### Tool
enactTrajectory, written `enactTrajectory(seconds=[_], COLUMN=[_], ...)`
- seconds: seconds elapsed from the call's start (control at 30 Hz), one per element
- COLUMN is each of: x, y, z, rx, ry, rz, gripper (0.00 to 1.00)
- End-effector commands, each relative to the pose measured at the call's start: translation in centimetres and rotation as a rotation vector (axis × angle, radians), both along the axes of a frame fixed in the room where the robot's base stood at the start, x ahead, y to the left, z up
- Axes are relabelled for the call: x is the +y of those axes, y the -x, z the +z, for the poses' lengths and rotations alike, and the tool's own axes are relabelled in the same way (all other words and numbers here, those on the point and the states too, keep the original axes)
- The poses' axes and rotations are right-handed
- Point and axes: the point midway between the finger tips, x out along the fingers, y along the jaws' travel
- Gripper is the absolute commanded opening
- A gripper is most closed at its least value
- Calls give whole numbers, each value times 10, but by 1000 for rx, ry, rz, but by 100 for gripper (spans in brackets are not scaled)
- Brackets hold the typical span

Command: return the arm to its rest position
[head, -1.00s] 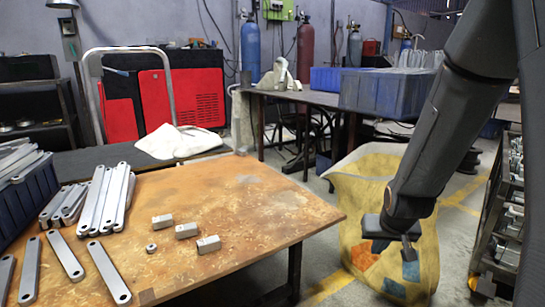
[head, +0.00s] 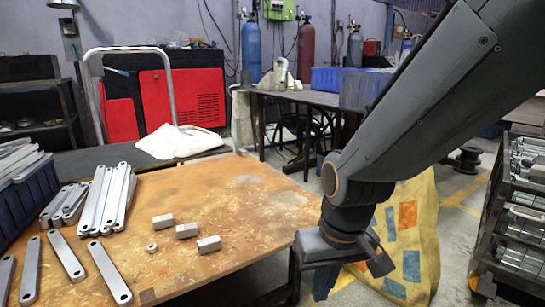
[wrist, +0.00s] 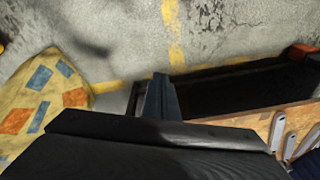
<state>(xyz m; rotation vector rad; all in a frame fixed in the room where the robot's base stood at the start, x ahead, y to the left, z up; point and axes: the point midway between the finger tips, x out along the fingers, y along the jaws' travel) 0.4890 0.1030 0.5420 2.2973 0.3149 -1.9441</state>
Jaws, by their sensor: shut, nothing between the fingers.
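My gripper (head: 325,283) hangs off the near right corner of the wooden table (head: 262,205), with the dark forearm reaching down from the upper right in the head view. Its fingers (wrist: 160,92) also show in the wrist view, closed together with nothing between them, above grey floor. Metal bars (head: 108,198) and three small metal blocks (head: 186,230) lie on the table, apart from my gripper. A small nut (head: 152,247) lies near the blocks.
A yellow patterned sack (head: 408,240) stands right of my gripper, partly hidden by the arm. A rack of metal parts (head: 525,205) stands at the far right. A blue bin (head: 30,205) is at the left. Open floor shows between table and sack.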

Motion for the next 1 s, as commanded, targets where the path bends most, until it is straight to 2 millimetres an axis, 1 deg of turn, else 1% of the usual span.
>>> enactTrajectory(seconds=[0.03,0.1,0.2,0.4,0.73,1.0], x=[18,37,56,81,108,97], y=[11,26,46,77,121,115], z=[7,15,24,36,52,73], rx=[6,22,44,74,115,116], ry=[-8,-14,-23,-33,-45,-36], rz=[46,101,161,249,369,323], gripper=[0,0,0,0,0,0])
